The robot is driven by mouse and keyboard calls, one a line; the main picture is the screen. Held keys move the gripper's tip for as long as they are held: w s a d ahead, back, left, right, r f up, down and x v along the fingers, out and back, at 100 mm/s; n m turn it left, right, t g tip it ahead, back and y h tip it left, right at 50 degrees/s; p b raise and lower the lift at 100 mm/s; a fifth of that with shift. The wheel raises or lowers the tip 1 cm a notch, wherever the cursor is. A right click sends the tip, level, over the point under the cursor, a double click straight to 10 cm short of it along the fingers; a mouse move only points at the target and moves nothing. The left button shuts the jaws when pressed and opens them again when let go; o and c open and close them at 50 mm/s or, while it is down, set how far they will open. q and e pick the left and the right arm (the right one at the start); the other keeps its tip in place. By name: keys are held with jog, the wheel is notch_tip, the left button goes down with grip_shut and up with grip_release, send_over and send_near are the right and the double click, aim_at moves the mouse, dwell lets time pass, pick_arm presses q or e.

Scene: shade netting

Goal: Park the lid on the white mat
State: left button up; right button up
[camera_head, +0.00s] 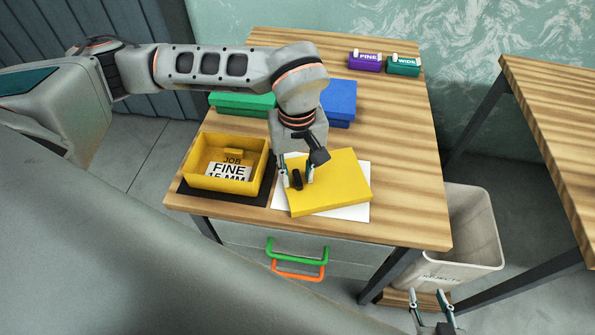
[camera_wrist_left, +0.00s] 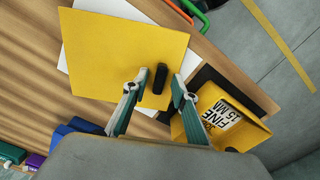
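The yellow lid (camera_head: 342,178) lies over the white mat (camera_head: 352,213), turned slightly, with mat showing along its front and right edges. The lid also shows in the wrist view (camera_wrist_left: 110,50), over the mat (camera_wrist_left: 118,8). My left gripper (camera_head: 297,181) is at the lid's left part. Its fingers stand apart on either side of the black handle (camera_wrist_left: 160,79), with gaps visible between. The yellow box (camera_head: 205,183) stands open on a dark mat to the left, holding a "JOB FINE 15 MM" card (camera_head: 231,170). My right gripper (camera_head: 433,295) is open and empty, low at the front right.
A green box (camera_head: 240,103) and a blue box (camera_head: 340,104) stand behind. Purple "FINE" (camera_head: 365,62) and green "WIDE" (camera_head: 404,66) blocks sit at the back. A bin (camera_head: 465,235) stands right of the table. The table's right side is clear.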

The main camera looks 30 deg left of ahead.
pick_arm(q)
notch_tip(320, 180, up, 12)
jog(key=shift+b, duration=0.3)
jog(key=shift+r, duration=0.1)
dwell(0.5)
